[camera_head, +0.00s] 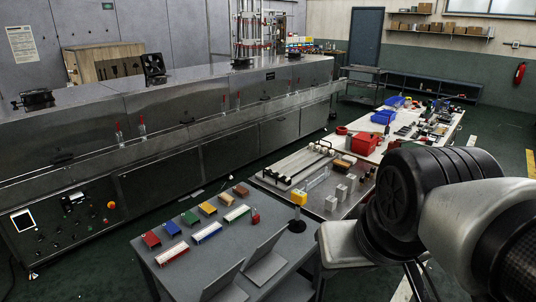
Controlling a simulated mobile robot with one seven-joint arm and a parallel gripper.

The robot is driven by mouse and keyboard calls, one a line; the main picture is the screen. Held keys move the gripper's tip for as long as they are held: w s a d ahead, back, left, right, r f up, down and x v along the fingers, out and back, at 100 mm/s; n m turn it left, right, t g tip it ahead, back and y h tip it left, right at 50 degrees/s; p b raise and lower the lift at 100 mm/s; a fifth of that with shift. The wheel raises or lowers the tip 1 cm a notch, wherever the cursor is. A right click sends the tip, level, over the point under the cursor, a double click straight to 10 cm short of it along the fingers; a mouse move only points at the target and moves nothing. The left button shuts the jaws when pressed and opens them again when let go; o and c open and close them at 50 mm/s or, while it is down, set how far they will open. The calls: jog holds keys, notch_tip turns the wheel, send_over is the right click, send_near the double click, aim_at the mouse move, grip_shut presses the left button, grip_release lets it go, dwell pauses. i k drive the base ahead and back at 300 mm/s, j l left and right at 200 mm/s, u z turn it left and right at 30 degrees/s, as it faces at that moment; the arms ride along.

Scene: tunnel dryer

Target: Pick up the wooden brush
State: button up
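I cannot pick out the wooden brush for certain. A small brown block (225,199) lies on the near grey table (205,262), towards its back edge, and its wood-like colour is the closest match. It is too small to tell whether it has bristles. My arm fills the right side of the view, over and beyond the right end of this table. My gripper does not show, so its state and its distance from the block are hidden.
Several coloured blocks lie around the brown one, with white-topped pieces in front. Two grey tilted plates (266,262) stand near the table's front. A long steel dryer (190,110) runs behind. A bench with blue bins (383,117) extends to the back right.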

aim_at(343, 165)
jog(key=i+l+u, duration=0.1)
jog(key=u, duration=0.25)
jog(key=l+u, duration=0.1)
jog(key=u, duration=0.3)
jog(key=i+l+u, duration=0.1)
jog(key=u, duration=0.25)
jog(key=i+l, duration=0.15)
jog(key=l, duration=0.5)
jog(key=i+l, duration=0.1)
jog(key=l, duration=0.55)
jog(key=i+l, duration=0.15)
jog(key=l, duration=0.55)
jog(key=i+l, duration=0.15)
jog(key=l, duration=0.5)
jog(key=i+l, duration=0.15)
jog(key=l, duration=0.5)
jog(key=i+l, duration=0.1)
jog(key=l, duration=0.55)
jog(key=i+l, duration=0.15)
jog(key=l, duration=0.5)
jog(key=i+l, duration=0.15)
jog(key=l, duration=0.5)
